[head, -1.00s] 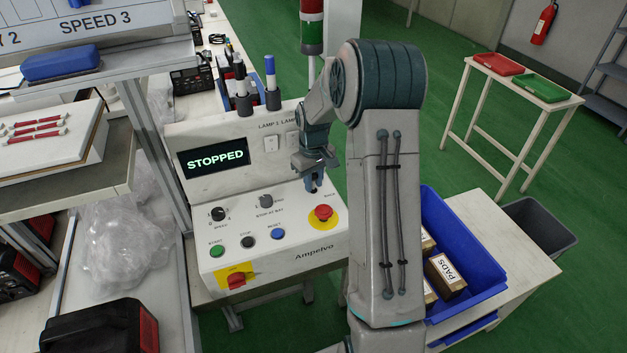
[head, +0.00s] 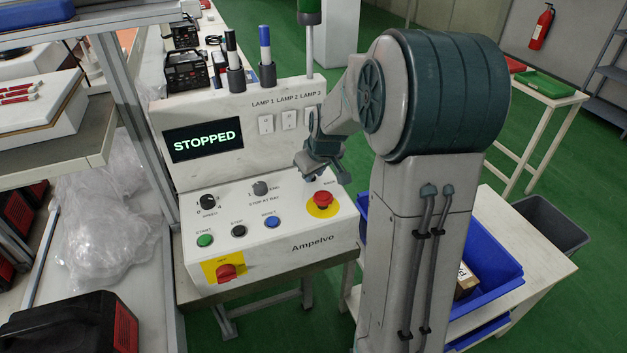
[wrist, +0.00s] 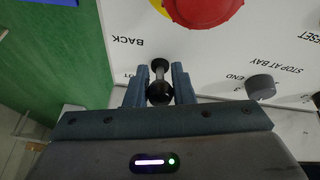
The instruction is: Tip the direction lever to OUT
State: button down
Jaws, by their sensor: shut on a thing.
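The direction lever (wrist: 159,92) shows in the wrist view as a short metal shaft with a round black knob. My gripper (wrist: 158,86) has one finger on each side of the knob and is shut on it. The label BACK (wrist: 127,40) is printed on the white panel, upside down in this view; the OUT label is mostly covered by a finger. In the head view my gripper (head: 318,176) is low over the right part of the sloping control panel (head: 290,200) and hides most of the lever. I cannot tell which way the lever leans.
A red mushroom button (head: 323,199) on a yellow disc is close to my gripper. The STOP AT BAY knob (head: 260,188) is to the left. The display (head: 202,138) reads STOPPED. A blue crate (head: 495,265) stands right of the console, partly behind my arm.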

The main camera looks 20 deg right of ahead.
jog(key=shift+s+t+b, duration=0.15)
jog(key=shift+t+b, duration=0.35)
jog(key=shift+b, duration=0.15)
jog(key=c, duration=1.3)
grip_release()
jog(key=shift+o, duration=0.2)
jog(key=v, duration=1.3)
jog(key=shift+s+r, duration=0.2)
jog(key=shift+r, duration=0.1)
jog(key=shift+a, duration=0.1)
